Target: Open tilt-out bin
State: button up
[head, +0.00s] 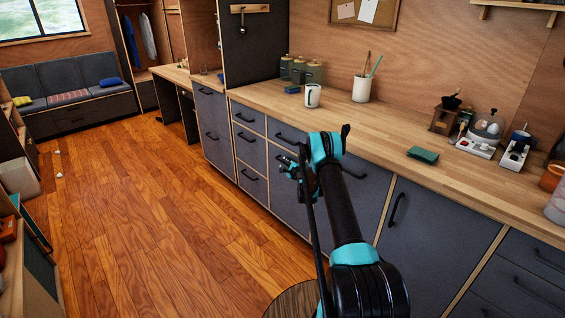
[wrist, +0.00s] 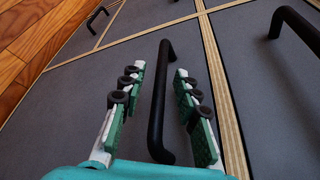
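A long black bar handle (wrist: 161,105) on a dark grey cabinet front (wrist: 95,90) lies between the fingers in the wrist view. A gap shows on each side of the handle, so neither finger appears to touch it. In the head view my gripper (head: 290,166) is in front of the grey lower cabinets, and my arm covers part of the front behind it. That front looks shut. No label shows that it is the tilt-out bin.
Another black handle (wrist: 296,30) sits on the neighbouring front, past a light wood strip. The wooden counter (head: 400,130) above holds a mug (head: 312,96), a brush cup (head: 362,89) and a green sponge (head: 423,154). The wood floor (head: 150,220) to the left is mostly clear.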

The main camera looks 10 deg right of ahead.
jog(key=shift+w+a, duration=0.1)
jog(key=shift+w, duration=0.1)
grip_shut()
dwell(0.3)
